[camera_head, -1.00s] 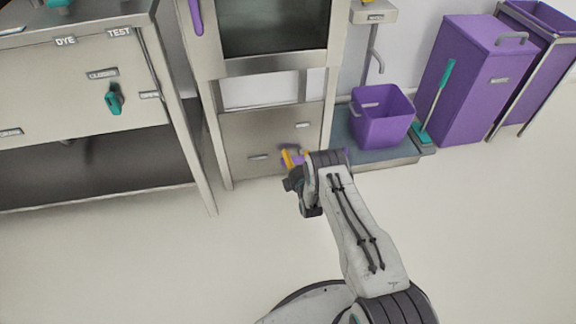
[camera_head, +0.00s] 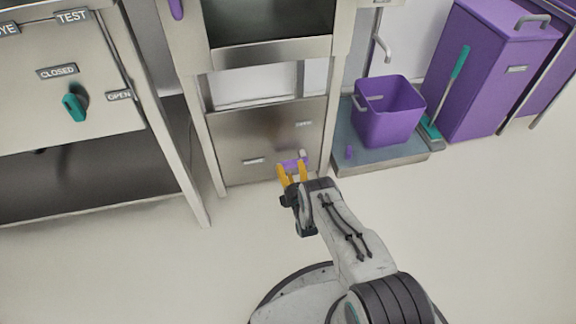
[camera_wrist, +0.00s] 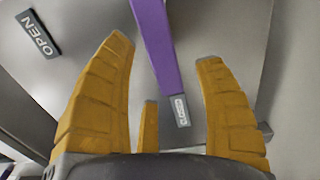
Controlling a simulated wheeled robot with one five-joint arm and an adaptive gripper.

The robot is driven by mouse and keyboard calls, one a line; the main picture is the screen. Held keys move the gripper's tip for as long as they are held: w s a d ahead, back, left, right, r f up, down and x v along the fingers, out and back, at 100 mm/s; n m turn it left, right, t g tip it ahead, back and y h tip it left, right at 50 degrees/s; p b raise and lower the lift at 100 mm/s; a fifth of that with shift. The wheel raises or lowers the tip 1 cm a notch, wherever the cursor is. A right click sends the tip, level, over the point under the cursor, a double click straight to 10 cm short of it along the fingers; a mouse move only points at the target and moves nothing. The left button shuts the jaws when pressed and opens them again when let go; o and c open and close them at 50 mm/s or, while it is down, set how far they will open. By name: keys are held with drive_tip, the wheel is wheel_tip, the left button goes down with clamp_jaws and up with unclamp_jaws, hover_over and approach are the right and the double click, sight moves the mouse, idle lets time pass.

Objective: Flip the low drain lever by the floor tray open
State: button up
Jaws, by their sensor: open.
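The purple drain lever (camera_head: 292,162) is low on the steel cabinet panel (camera_head: 230,135). In the head view it lies roughly sideways at my fingertips; a pale knob shows at its right end. My gripper (camera_head: 291,173) is open with yellow fingers in front of the lever. In the wrist view the purple lever (camera_wrist: 155,45) runs down between the spread fingers of my gripper (camera_wrist: 163,52). Contact cannot be told. An OPEN label (camera_wrist: 38,35) is at upper left and a second small label (camera_wrist: 180,110) is near the lever's lower end. The blue-grey floor tray (camera_head: 385,165) is to the right.
A teal-handled brush (camera_head: 450,85) and a tall purple container (camera_head: 490,75) stand farther right. A steel bench (camera_head: 120,175) is at left. The floor in front is clear.

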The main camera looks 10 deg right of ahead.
sight(289, 166)
drive_tip(key=shift+w+b, duration=0.6)
drive_tip(key=shift+w, duration=0.95)
drive_tip(key=shift+c, duration=0.3)
drive_tip(key=c, duration=1.2)
drive_tip(key=shift+r, duration=0.1)
clamp_jaws()
